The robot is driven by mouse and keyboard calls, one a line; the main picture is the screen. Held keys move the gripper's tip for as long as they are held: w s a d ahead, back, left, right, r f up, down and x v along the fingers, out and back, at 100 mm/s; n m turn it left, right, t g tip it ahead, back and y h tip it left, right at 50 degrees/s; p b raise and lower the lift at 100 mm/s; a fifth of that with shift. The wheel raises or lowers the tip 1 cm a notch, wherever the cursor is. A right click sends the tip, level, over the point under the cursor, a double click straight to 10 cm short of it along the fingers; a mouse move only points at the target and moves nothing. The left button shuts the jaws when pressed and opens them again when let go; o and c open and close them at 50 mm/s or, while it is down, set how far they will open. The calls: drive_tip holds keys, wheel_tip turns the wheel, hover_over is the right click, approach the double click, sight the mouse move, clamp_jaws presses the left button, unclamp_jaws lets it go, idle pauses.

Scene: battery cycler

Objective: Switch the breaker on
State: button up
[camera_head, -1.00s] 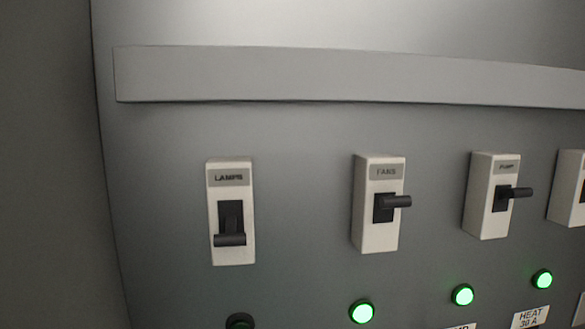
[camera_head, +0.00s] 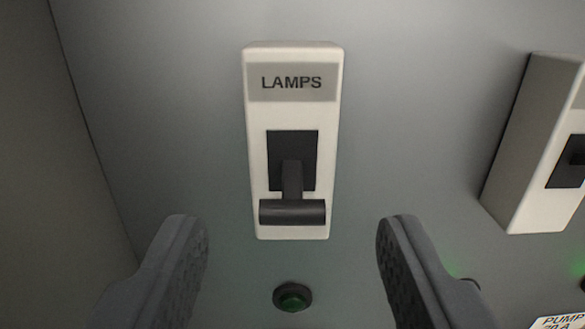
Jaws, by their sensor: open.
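The breaker labelled LAMPS (camera_head: 257,150) is a white upright box on the grey panel, in the upper middle of the view. Its black T-shaped lever (camera_head: 292,212) points down, with the crossbar near the bottom of the box. The round indicator (camera_head: 292,297) below it is dark green and unlit. My gripper (camera_head: 292,232) is open, with one dark textured finger to the left and one to the right, below the lever's sides. Nothing is between the fingers that they touch.
Another white breaker (camera_head: 540,150) stands out from the panel at the right edge, beyond my right finger. A white label reading PUMP (camera_head: 562,321) is at the lower right. The panel (camera_head: 150,110) left of the LAMPS breaker is bare up to its edge.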

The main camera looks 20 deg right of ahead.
sight(292, 195)
drive_tip(key=shift+x, duration=1.3)
drive_tip(key=c, duration=0.9)
